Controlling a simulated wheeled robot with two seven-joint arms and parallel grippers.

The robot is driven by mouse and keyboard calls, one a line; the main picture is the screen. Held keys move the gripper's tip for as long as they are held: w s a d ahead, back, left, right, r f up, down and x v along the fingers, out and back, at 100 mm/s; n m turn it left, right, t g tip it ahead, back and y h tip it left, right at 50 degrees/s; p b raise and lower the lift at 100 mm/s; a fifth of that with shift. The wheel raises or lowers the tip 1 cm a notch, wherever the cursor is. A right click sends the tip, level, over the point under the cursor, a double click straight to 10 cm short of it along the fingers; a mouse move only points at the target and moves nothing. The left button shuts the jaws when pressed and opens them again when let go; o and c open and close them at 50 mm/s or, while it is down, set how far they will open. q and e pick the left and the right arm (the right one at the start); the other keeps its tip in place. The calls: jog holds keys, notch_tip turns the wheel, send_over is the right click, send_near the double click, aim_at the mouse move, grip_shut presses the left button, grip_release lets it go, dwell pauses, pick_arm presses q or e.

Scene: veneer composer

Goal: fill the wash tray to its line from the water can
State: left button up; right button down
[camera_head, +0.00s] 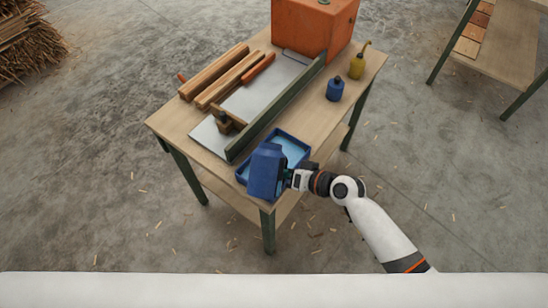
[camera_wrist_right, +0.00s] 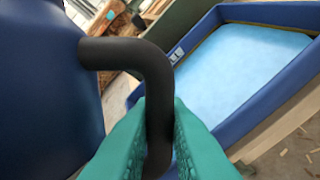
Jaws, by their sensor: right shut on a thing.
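My right gripper (camera_head: 289,177) is shut on the black handle (camera_wrist_right: 125,52) of the blue water can (camera_head: 265,172). In the right wrist view, the teal fingers (camera_wrist_right: 160,112) close on both sides of the handle, and the can's body (camera_wrist_right: 45,90) fills the left. In the head view, the can is in front of the left part of the blue wash tray (camera_head: 305,149) at the table's near corner. The tray has a pale blue surface inside, like water (camera_wrist_right: 240,70). The can's spout and any stream are hidden, and I cannot tell the level against the line. My left gripper is out of view.
On the wooden table (camera_head: 168,122), a long dark green rail (camera_head: 275,108) runs beside the tray. Wood strips (camera_head: 215,73), a blue bottle (camera_head: 335,88), a yellow oil can (camera_head: 357,65) and an orange box (camera_head: 310,28) stand farther back. The floor around is mostly clear.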

jog(key=shift+s, duration=0.15)
dwell(0.4)
jog(key=shift+s+a+r+m+g+p, duration=0.15)
jog(key=shift+s+r+m+g+p, duration=0.45)
jog(key=shift+p, duration=1.25)
dwell(0.7)
jog(key=shift+s+a+f+m+g+p, duration=0.1)
jog(key=shift+s+f+m+g+p, duration=0.1)
jog(key=shift+s+m+g+p, duration=0.35)
dwell(1.9)
jog(key=shift+w+r+m+g+y+p, duration=0.25)
jog(key=shift+w+g+y+p, duration=0.1)
jog(key=shift+g+p, duration=0.3)
dwell(1.8)
